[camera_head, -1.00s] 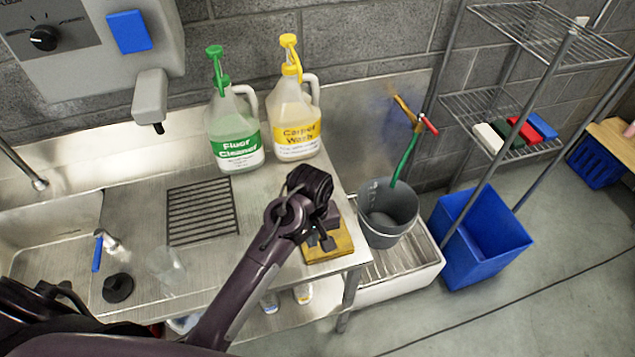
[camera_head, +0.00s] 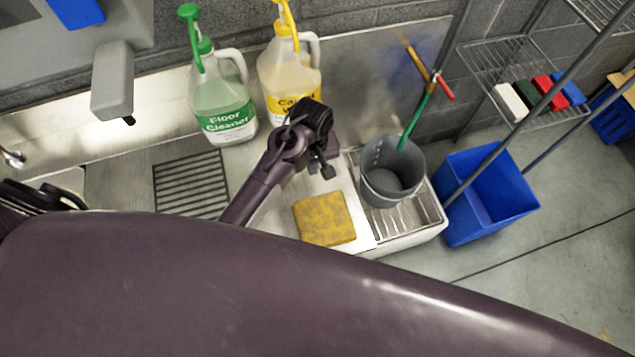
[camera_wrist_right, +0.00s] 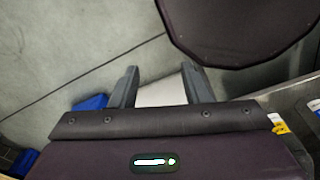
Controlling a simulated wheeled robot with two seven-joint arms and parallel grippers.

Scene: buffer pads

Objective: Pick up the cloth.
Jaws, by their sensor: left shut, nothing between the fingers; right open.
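The cloth (camera_head: 324,218) is a flat yellow-brown square lying on the front right of the steel counter (camera_head: 365,233) in the head view. It shows in full. My left gripper (camera_head: 323,168) is just beyond the cloth in the picture, its fingers small and dark. It is shut, empty and apart from the cloth. My right gripper (camera_wrist_right: 160,68) shows in the right wrist view, open with its two fingers well apart. A pale surface shows beyond its fingers, and I see no cloth there.
Floor Cleaner (camera_head: 222,100) and Carpet Wash (camera_head: 290,65) jugs stand behind my left gripper. A grey bucket (camera_head: 392,172) stands right of the cloth, beside a blue bin (camera_head: 485,195). A wire rack (camera_head: 500,75) stands behind. My large purple arm link covers the foreground.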

